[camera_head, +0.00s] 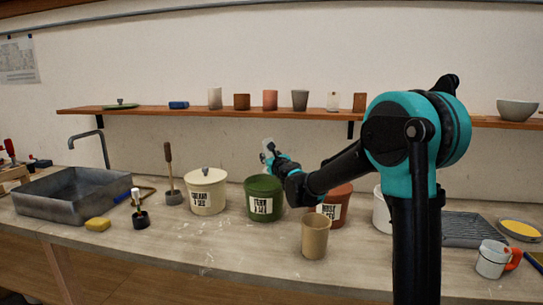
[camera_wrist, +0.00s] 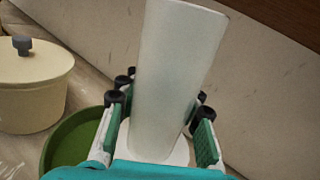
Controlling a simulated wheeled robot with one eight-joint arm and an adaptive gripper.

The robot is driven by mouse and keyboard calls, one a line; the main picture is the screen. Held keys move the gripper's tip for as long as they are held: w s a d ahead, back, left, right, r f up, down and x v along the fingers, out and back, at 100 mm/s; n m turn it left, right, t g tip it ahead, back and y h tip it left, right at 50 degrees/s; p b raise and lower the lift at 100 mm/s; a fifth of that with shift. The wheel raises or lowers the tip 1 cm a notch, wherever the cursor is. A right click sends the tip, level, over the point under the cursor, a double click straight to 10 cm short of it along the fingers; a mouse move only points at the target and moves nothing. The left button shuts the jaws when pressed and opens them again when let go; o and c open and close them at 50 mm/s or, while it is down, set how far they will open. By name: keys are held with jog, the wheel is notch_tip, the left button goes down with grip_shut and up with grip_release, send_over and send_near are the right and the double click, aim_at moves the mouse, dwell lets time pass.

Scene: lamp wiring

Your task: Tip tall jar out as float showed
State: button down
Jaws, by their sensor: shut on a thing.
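My gripper (camera_wrist: 160,130) is shut on a tall, pale white jar (camera_wrist: 175,75), with a finger on each side of it. The jar leans a little in the wrist view, and a pale round edge shows at its lower end. In the head view my gripper (camera_head: 272,156) is over the green bucket (camera_head: 263,204), whose label is partly readable. The green bucket's rim also shows below the gripper in the wrist view (camera_wrist: 62,150). The jar's inside is hidden. I cannot make out a float.
A lidded cream bucket (camera_head: 206,196) stands left of the green one. A reddish bucket (camera_head: 343,192), a tan cup (camera_head: 315,238) and a white bucket (camera_head: 381,212) stand to the right. A shelf (camera_head: 180,111) with several cups runs behind.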

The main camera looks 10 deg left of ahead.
jog(key=shift+s+a+f+m, duration=0.2)
jog(key=shift+a+m, duration=0.4)
jog(key=shift+m, duration=0.5)
jog(key=shift+r, duration=0.1)
jog(key=shift+r, duration=1.5)
jog(key=shift+s, duration=0.1)
